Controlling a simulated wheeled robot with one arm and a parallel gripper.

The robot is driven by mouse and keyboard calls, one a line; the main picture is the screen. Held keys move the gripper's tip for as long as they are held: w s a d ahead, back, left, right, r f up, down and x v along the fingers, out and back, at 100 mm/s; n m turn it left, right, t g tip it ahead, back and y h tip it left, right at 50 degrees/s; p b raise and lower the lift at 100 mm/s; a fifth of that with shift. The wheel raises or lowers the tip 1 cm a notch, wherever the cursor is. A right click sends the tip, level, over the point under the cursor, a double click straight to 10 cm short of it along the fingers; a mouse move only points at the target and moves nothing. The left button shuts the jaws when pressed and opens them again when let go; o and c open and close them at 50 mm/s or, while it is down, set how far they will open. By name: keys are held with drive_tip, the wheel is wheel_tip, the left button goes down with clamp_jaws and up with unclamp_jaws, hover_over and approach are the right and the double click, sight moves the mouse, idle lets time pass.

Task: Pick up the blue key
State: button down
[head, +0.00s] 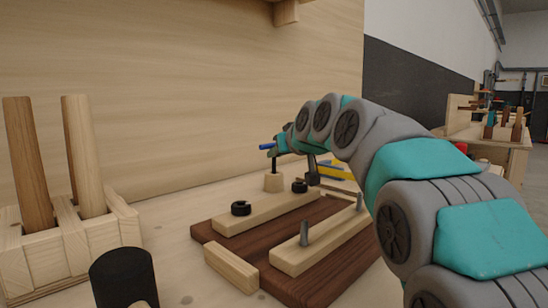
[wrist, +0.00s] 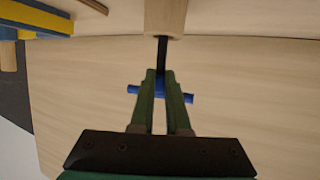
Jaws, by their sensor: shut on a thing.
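The blue key has a blue crossbar (head: 266,146) and a dark shaft pointing down. It is upright over a small pale wooden holder (head: 274,182), and the shaft's lower end meets or sits inside the holder's top; I cannot tell how deep. My gripper (head: 279,145) reaches in from the right at the key's top. In the wrist view my gripper (wrist: 161,77) has its two green fingers shut on the key, with the blue crossbar (wrist: 188,97) sticking out on both sides. The shaft runs to the wooden holder (wrist: 165,17). The fingers partly hide the handle.
A dark brown board (head: 335,275) carries pale wooden bars with black rings (head: 241,208) and grey pegs (head: 305,233). A wooden block rack (head: 60,245) with two tall sticks stands left, near a black cylinder (head: 124,278). Yellow and blue pieces (head: 332,170) lie behind my arm. A wooden wall stands behind.

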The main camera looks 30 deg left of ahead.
wheel_tip(320, 180, up, 10)
drive_tip(key=p, duration=0.4)
idle(0.4)
